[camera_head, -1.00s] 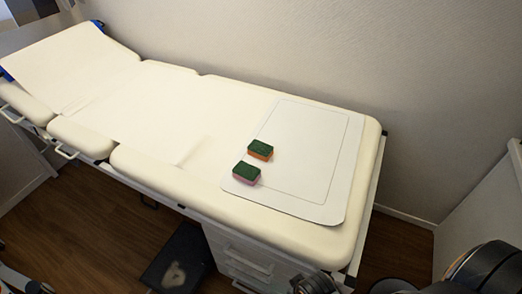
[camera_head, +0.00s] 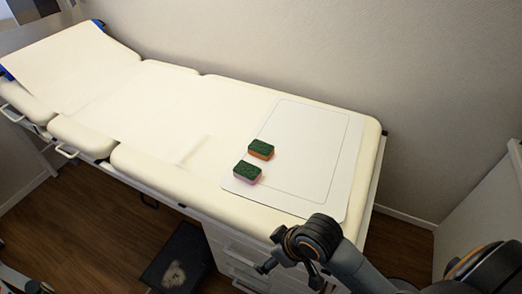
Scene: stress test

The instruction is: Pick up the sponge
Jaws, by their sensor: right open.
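Two sponges lie on the white mat (camera_head: 322,148) on the exam table. One sponge (camera_head: 261,150) has a dark green top and an orange side. The other sponge (camera_head: 247,172) has a dark green top and a pink side, and lies nearer and slightly left. They sit close together at the mat's left edge. My right gripper (camera_head: 264,274) is at the lower middle, in front of the table's near edge, open and apart from both sponges. It looks small and partly blurred against the drawers. My left gripper is not in view.
The cream padded exam table (camera_head: 215,205) runs from upper left to right along the wall. White drawers (camera_head: 232,245) stand beneath its near edge. A dark step (camera_head: 178,262) is on the wooden floor. The mat right of the sponges is clear.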

